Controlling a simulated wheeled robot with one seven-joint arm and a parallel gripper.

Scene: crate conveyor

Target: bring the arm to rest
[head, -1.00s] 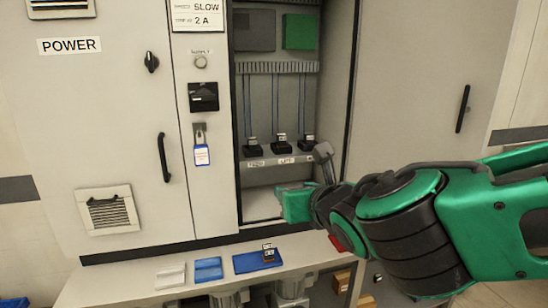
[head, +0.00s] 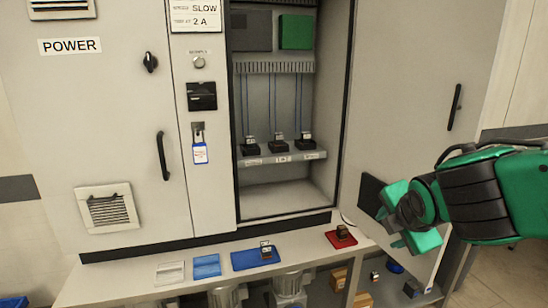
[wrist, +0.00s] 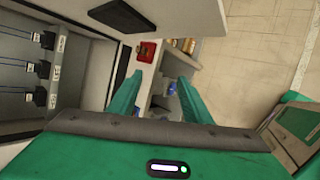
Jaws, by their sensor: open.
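My gripper (head: 408,218) is green, open and empty. In the head view it is at the right, in front of the open cabinet door (head: 418,90) and apart from the shelf below the cabinet. In the wrist view its two green fingers (wrist: 155,100) stand wide apart with nothing between them but the shelf and floor beyond. My arm comes in from the right edge of the head view.
The open cabinet holds several black devices (head: 278,146). On the ledge (head: 130,268) lie a blue tray (head: 242,260) and a red tray (head: 333,238), each with a small block, and a blue pad (head: 207,266). Boxes (head: 338,279) stand underneath.

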